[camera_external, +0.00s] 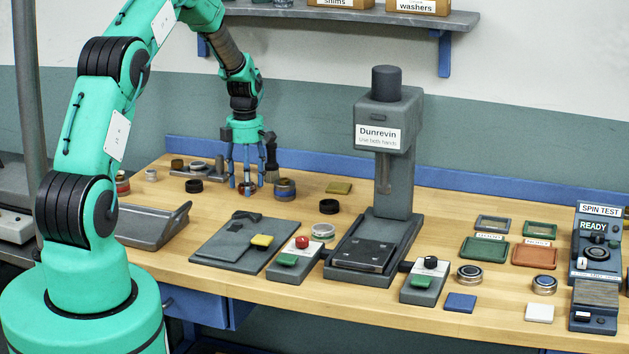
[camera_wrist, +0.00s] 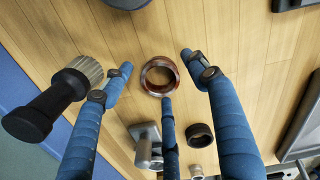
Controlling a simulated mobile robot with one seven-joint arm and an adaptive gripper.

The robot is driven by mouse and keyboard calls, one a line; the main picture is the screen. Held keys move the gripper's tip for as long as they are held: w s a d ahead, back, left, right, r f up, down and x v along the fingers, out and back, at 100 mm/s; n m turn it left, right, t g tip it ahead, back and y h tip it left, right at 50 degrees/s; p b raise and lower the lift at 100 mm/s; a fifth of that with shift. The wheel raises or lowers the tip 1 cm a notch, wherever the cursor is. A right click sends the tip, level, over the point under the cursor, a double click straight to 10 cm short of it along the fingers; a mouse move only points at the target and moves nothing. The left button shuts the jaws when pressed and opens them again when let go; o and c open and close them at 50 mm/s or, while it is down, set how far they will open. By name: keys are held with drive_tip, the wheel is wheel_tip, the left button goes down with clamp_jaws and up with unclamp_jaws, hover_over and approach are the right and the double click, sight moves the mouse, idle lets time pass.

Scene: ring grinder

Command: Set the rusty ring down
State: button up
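The rusty ring (camera_wrist: 147,84) is a reddish-brown band with a dark open middle. In the wrist view it lies flat on the wooden bench between the three blue fingers of my gripper (camera_wrist: 157,62). The left and right fingertips stand apart from the ring; the lower fingertip is close to its edge, and I cannot tell if it touches. In the external view my gripper (camera_external: 245,186) points straight down at the back left of the bench, fingertips near the wood. The rusty ring (camera_external: 248,189) shows small and partly hidden between the fingers.
A black-handled brush (camera_wrist: 45,105) stands close behind my gripper. A blue-and-brown jar (camera_external: 285,189) stands just right of it. A black ring (camera_external: 194,186) and a grey metal fixture (camera_external: 197,169) are to the left. Bare wood lies in front, before the grey plate (camera_external: 215,247).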

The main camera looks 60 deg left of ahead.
wheel_tip(320, 180, up, 8)
drive_tip(key=p, duration=0.1)
idle(0.8)
drive_tip(key=shift+f, duration=0.1)
idle(0.7)
